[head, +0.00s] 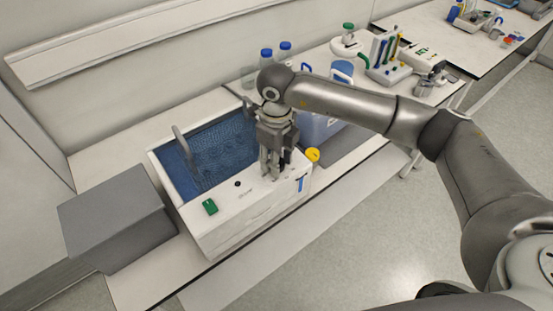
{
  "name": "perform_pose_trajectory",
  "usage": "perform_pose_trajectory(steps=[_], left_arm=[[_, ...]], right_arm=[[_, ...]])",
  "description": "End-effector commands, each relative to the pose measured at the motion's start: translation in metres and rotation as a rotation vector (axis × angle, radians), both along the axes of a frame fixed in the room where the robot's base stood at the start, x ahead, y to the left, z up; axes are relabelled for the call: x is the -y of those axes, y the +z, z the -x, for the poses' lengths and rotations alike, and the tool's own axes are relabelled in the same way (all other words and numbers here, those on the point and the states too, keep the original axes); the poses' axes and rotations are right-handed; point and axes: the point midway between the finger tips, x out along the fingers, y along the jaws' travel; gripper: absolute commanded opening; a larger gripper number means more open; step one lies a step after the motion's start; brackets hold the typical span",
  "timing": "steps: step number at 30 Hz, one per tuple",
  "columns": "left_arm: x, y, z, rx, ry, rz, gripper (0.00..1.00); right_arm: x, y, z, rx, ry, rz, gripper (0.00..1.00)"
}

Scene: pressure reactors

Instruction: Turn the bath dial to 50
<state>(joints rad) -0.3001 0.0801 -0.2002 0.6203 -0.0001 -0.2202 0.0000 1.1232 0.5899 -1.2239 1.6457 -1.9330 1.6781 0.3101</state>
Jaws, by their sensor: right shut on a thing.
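The white bath (240,222) stands on the bench, with rippled blue liquid (212,155) inside. Its front top panel carries a green switch (210,207), a small black knob (237,184) and small print too small to read. My right gripper (271,174) comes down from above onto the right part of this panel. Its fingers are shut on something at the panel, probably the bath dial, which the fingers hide. The dial's setting cannot be read. My left gripper is not in view.
A grey box (117,220) stands left of the bath. A yellow cap (312,154) and a blue-grey container (318,128) are close to the right. Blue-capped bottles (266,56) stand behind. A rack (386,72) is farther right.

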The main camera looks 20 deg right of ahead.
Motion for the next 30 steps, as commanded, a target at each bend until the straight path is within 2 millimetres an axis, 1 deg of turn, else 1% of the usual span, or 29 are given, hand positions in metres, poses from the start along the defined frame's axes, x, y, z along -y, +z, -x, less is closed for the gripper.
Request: perform_pose_trajectory(steps=[7, 8, 12, 13, 23, 26, 29, 30], left_arm=[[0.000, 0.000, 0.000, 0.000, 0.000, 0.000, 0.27], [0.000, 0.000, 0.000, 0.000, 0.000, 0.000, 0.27], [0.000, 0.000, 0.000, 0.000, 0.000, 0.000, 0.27], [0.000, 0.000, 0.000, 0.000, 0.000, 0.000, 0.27], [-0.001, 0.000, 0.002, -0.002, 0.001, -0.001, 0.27], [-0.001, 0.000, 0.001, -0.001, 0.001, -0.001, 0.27], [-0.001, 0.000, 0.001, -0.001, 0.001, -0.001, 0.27], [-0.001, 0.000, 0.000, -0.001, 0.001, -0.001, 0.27]], right_arm=[[0.000, 0.001, -0.001, 0.002, 0.000, 0.000, 0.12], [0.000, 0.001, -0.001, 0.002, 0.000, 0.000, 0.39], [0.000, 0.001, -0.001, 0.001, 0.001, 0.000, 0.57], [0.000, 0.001, -0.001, 0.001, 0.001, 0.000, 0.58], [0.000, 0.002, -0.001, 0.001, 0.001, 0.000, 0.58], [0.000, 0.011, -0.001, 0.004, 0.001, -0.001, 0.58], [0.000, 0.028, -0.001, 0.005, 0.001, -0.001, 0.58], [0.000, 0.037, -0.002, 0.007, 0.001, -0.001, 0.58]])
